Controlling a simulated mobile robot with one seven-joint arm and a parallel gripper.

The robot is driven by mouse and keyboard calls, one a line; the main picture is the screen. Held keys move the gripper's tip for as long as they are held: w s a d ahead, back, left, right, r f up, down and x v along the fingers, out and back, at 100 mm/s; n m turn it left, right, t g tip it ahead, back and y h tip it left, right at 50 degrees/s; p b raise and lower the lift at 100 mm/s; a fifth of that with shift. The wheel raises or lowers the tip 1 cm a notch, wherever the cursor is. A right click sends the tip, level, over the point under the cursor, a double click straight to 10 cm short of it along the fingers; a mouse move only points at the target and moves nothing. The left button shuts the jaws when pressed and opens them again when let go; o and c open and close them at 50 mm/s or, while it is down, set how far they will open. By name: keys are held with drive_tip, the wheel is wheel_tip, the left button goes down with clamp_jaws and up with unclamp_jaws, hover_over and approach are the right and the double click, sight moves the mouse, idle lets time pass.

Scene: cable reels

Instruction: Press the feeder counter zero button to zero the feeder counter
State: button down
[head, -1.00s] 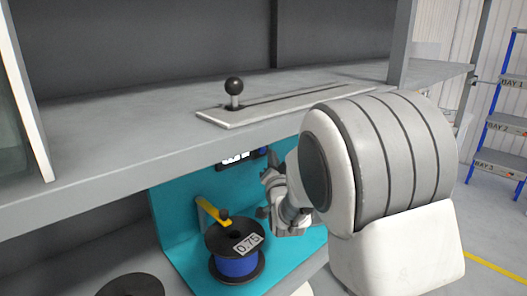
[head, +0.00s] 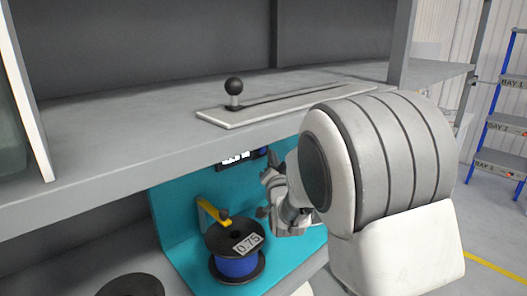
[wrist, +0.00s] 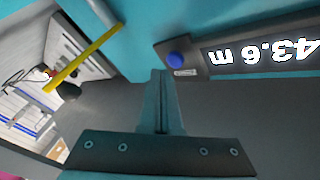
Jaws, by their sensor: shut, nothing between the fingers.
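The feeder counter (wrist: 262,52) is a dark panel on the teal feeder wall. In the wrist view its display appears upside down and reads 43.6 m. The blue round zero button (wrist: 177,61) sits at the panel's end, above a small label. My gripper (wrist: 158,75) is shut and empty, with its fingertips just below and left of the button in the wrist view; I cannot tell whether they touch anything. In the head view the counter (head: 236,160) shows partly under the shelf edge, and my arm covers part of the feeder. The gripper (head: 268,180) is beside the counter there.
A blue cable reel (head: 237,265) marked 0.75 stands below, under a yellow arm (head: 211,211). The grey shelf (head: 120,127) overhangs the feeder and carries a slotted plate with a black-knobbed lever (head: 234,92). Another dark reel (head: 131,286) is at lower left.

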drive_tip(key=shift+w+a+f, duration=0.1)
idle(0.3)
drive_tip(key=shift+w+a+b, duration=0.2)
drive_tip(key=shift+b, duration=0.3)
drive_tip(key=shift+w+a+b, duration=0.3)
idle(0.5)
drive_tip(key=shift+s, duration=0.1)
drive_tip(key=shift+s+d+b, duration=0.5)
drive_tip(key=shift+d+b, duration=0.05)
drive_tip(key=shift+b, duration=0.1)
